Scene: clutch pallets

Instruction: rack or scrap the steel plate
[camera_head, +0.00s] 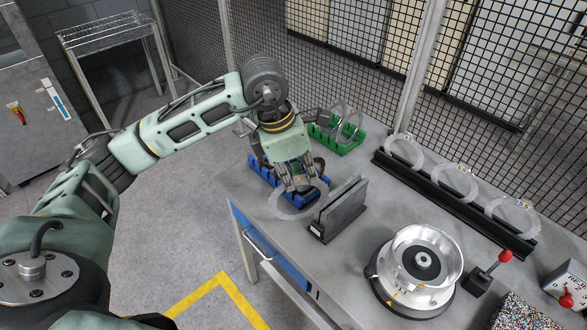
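My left gripper (302,187) points down over the near-left part of the workbench, its fingers at the upper edge of a thin grey steel plate (286,212) shaped like a ring. The fingers appear closed on its rim; the grip is partly hidden. The plate is tilted, between a blue rack (262,172) and a dark upright slotted block (345,209). I cannot tell whether it touches either. The blue rack is partly hidden behind the gripper. A green rack (343,148) behind it holds ring plates upright. My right gripper is not in view.
A long black rack (452,203) along the bench's back edge holds three ring plates. A round metal housing (424,267) stands at the front, beside a red-knobbed lever (488,272). A small box (567,284) with a red knob is at right. Mesh fencing (490,65) stands behind.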

